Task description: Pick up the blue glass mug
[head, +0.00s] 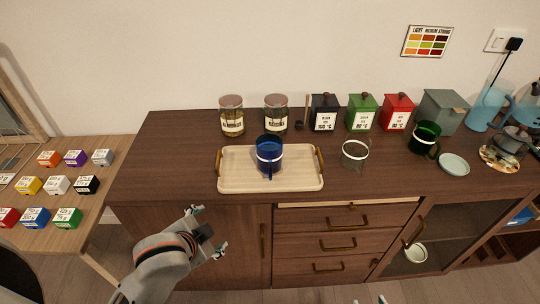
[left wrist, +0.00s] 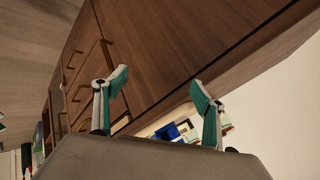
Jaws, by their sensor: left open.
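The blue glass mug (head: 269,155) stands upright on a light wooden tray (head: 240,180) on the brown sideboard. It has a pale band and its handle faces the front. My left gripper (head: 209,230) is open and empty, in front of the sideboard and below its top, to the left of the mug and nearer to me. Its two spread fingers also show in the left wrist view (left wrist: 162,90), with cabinet fronts beyond; the mug is not seen there. Of my right gripper (head: 369,299), only two separated tips show at the bottom edge.
Two jars (head: 232,116) stand behind the tray. A clear glass mug (head: 354,154) is right of it, and a green mug (head: 425,138) further right. Black, green and red canisters (head: 362,113) line the back. A side table (head: 72,150) holds several small boxes.

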